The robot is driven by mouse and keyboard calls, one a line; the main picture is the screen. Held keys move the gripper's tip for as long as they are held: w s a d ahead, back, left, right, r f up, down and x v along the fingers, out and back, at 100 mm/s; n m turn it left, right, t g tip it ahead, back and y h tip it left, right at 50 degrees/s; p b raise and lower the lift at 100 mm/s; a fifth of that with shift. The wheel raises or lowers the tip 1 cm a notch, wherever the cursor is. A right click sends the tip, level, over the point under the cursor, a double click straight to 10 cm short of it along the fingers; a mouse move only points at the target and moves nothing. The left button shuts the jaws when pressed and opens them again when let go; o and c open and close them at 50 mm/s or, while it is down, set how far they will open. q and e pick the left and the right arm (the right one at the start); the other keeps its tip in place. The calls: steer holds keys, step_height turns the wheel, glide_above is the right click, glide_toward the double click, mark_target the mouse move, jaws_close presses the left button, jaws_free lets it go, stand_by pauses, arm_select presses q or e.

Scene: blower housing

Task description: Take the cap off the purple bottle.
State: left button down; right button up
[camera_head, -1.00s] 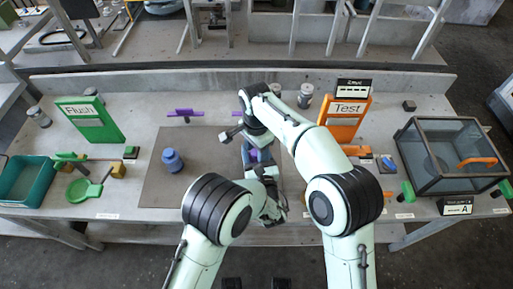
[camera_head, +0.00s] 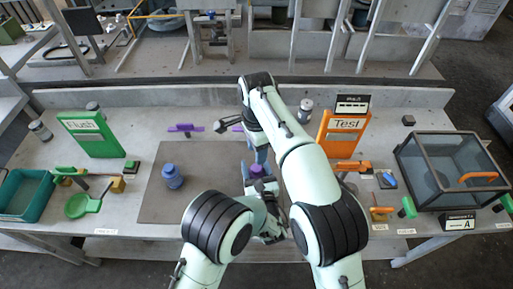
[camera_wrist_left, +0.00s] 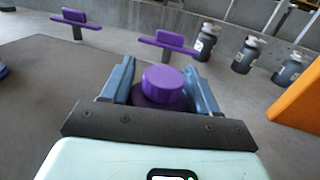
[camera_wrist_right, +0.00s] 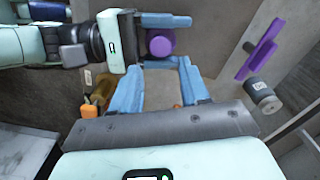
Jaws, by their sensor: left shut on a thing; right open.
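The purple bottle (camera_wrist_left: 150,98) stands between the blue fingers of my left gripper (camera_wrist_left: 160,88), which is shut on it in the left wrist view. Its round ridged purple cap (camera_wrist_left: 166,83) is on top, above the fingers. The cap also shows in the head view (camera_head: 256,170) and the right wrist view (camera_wrist_right: 160,43). My right gripper (camera_wrist_right: 158,72) is open and empty, with its fingertips close to the left gripper and not around the cap. In the head view, arm links partly hide both grippers, and most of the bottle's body is hidden.
A blue bottle (camera_head: 173,176) stands on the dark mat (camera_head: 155,205) to the left. Purple stands (camera_head: 186,128) and grey jars (camera_head: 305,111) are behind. The green Flush sign (camera_head: 92,136), orange Test sign (camera_head: 341,132) and glass case (camera_head: 450,170) flank the workspace. The mat's middle is clear.

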mark_target(256, 168)
steer(key=shift+r, duration=0.15)
steer(key=shift+f+m, duration=0.25)
steer(key=shift+m, duration=0.05)
step_height(256, 168, down, 7)
steer(key=shift+f, duration=0.15)
jaws_close()
steer(key=n, duration=0.3)
steer(key=shift+n, duration=0.3)
arm_select(q)
steer(key=shift+r, duration=0.1)
arm_select(e)
steer(key=shift+s, duration=0.1)
